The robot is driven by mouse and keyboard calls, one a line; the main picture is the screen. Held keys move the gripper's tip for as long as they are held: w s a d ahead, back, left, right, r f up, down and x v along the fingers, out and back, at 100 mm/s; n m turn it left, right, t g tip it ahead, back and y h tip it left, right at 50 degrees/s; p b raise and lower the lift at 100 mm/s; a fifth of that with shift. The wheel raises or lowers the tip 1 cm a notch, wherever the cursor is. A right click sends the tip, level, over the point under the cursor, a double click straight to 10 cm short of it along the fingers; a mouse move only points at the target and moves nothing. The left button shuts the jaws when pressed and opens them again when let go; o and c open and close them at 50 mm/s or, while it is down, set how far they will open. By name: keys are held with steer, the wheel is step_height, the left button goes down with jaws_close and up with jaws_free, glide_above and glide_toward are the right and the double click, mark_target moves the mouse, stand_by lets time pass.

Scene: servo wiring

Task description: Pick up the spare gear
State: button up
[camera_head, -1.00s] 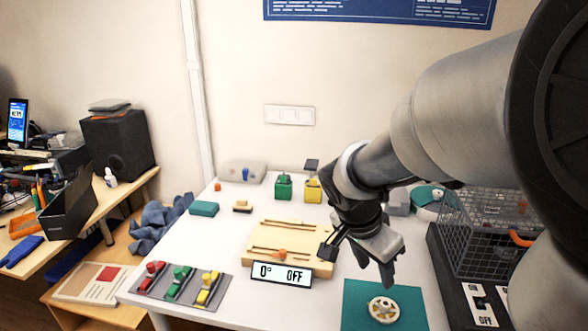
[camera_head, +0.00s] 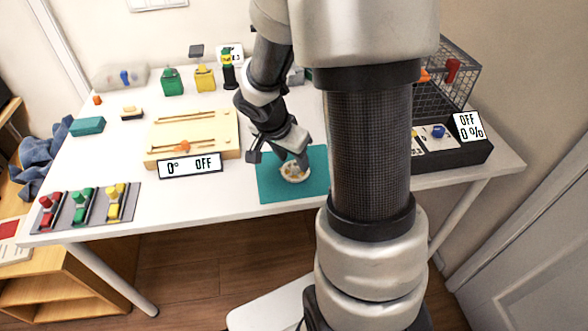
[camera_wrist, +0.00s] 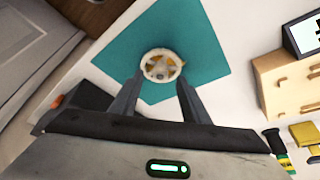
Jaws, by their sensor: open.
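The spare gear (camera_head: 295,172) is a round cream and yellow wheel with spokes, lying on a teal mat (camera_head: 268,183) near the table's front edge. In the wrist view the gear (camera_wrist: 161,66) lies just beyond my fingertips, in line with the gap between them. My gripper (camera_head: 291,162) is above the gear, with its fingers apart and empty. The fingers also show in the wrist view (camera_wrist: 158,82). In the head view a finger partly covers the gear's far side. I cannot tell the exact height of the fingertips above it.
A wooden board (camera_head: 190,133) with a "0° OFF" display (camera_head: 190,166) stands left of the mat. A plate with red, green and yellow levers (camera_head: 80,210) lies at the front left. A black box (camera_head: 465,153) with a wire cage (camera_head: 435,97) stands on the right.

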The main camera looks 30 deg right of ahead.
steer(key=shift+x, duration=1.1)
jaws_close()
